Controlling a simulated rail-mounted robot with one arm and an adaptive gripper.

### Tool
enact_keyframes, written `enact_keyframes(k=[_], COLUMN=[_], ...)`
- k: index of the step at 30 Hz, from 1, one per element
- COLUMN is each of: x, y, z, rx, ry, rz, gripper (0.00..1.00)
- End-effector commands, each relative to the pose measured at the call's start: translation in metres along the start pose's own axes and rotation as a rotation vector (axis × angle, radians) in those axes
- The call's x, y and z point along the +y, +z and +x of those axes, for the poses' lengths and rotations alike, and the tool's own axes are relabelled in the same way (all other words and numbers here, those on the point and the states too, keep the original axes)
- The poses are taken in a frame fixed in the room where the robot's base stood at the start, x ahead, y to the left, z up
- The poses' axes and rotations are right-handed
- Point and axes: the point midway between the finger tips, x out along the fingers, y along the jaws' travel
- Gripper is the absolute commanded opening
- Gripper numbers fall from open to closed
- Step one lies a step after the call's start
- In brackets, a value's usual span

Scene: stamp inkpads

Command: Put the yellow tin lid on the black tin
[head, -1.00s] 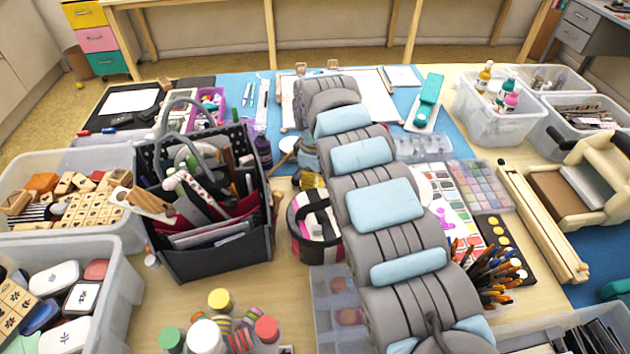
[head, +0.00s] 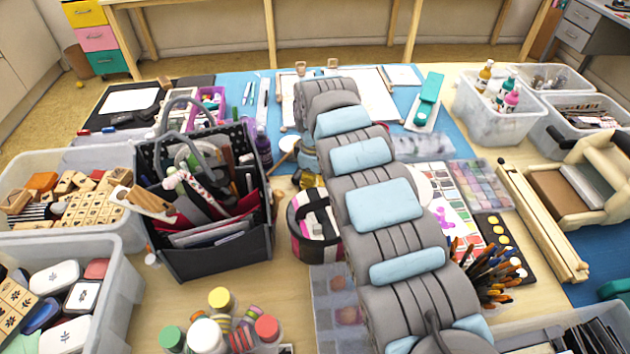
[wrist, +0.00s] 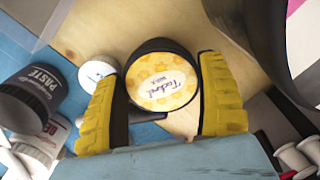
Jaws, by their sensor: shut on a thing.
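The yellow tin lid (wrist: 162,82), a round yellow-labelled disc with a black rim, is between the two yellow fingers of my gripper (wrist: 160,75) in the wrist view. The fingers are shut on it, one on each side. Its printed face is toward the wrist camera. I cannot make out a separate black tin; whether one lies under the lid is hidden. In the head view my arm covers most of this area. Only a bit of yellow finger shows beside the striped round case.
A dark-capped paste jar (wrist: 32,97) and a small white round piece (wrist: 97,72) are left of the fingers. White spools (wrist: 292,157) are at lower right. In the head view, a striped case (head: 313,228) and a dark tool caddy (head: 215,255) stand close left of my arm.

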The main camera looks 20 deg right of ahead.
Motion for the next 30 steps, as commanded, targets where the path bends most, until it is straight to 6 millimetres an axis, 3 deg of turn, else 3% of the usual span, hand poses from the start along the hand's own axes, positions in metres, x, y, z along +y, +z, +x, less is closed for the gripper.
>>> enact_keyframes(k=[26,27,29,30], x=[0.0001,0.0003,0.0002,0.0003], y=[-0.0002,-0.0002,-0.0002,-0.0002], z=[0.0106,0.0103,0.0103,0.0102], rx=[0.001,0.001,0.001,0.001], ry=[0.0,0.001,0.001,0.001], rz=[0.0,0.0,0.0,0.0], gripper=[0.5,0.86,1.0,1.0])
